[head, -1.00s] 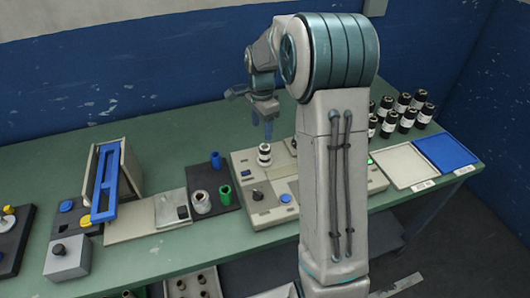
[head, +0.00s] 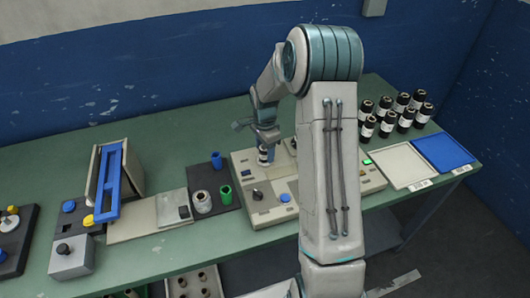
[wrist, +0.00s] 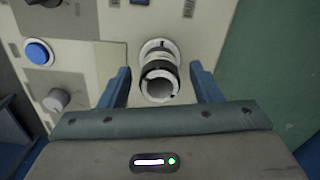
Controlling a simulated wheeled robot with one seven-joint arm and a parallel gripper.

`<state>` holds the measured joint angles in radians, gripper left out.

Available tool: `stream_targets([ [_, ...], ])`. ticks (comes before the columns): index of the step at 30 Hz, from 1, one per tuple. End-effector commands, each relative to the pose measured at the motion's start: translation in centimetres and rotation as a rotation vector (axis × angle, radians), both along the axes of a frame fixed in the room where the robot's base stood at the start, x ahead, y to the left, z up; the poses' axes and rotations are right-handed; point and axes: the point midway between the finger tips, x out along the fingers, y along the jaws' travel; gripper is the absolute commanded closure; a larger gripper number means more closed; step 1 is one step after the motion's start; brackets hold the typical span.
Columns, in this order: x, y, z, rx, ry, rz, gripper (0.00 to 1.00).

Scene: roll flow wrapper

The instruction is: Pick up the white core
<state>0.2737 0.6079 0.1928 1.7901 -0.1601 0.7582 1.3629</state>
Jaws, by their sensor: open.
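A white core with black bands (wrist: 160,72) stands upright on the beige machine (head: 246,165), its open end facing the wrist camera. In the head view the core (head: 264,163) is mostly hidden by my gripper (head: 266,146). In the wrist view my gripper (wrist: 160,78) is open, with one blue finger on each side of the core. A gap shows between each finger and the core, so it is not gripped.
A blue button (head: 285,198) and a dark knob (head: 257,195) are on the machine. Several black rolls (head: 404,119) and a blue-floored tray (head: 445,152) are at right.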

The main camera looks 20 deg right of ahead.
Motion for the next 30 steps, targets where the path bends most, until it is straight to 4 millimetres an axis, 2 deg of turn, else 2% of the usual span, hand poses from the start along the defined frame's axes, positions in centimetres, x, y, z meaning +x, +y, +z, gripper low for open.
stream_targets([
  [1,0.0,0.0,0.0,0.0,0.0,0.0,0.42],
  [2,0.0,0.0,0.0,0.0,0.0,0.0,0.48],
  [6,0.0,0.0,0.0,0.0,0.0,0.0,0.86],
  [7,0.0,0.0,0.0,0.0,0.0,0.0,0.9],
  [20,0.0,0.0,0.7,-0.001,-0.001,-0.001,0.9],
  [23,0.1,0.0,1.7,0.0,-0.003,0.0,0.9],
  [27,0.1,0.0,4.0,-0.001,-0.005,-0.002,0.9],
  [30,-1.2,-1.7,5.2,-0.001,-0.003,-0.005,0.9],
])
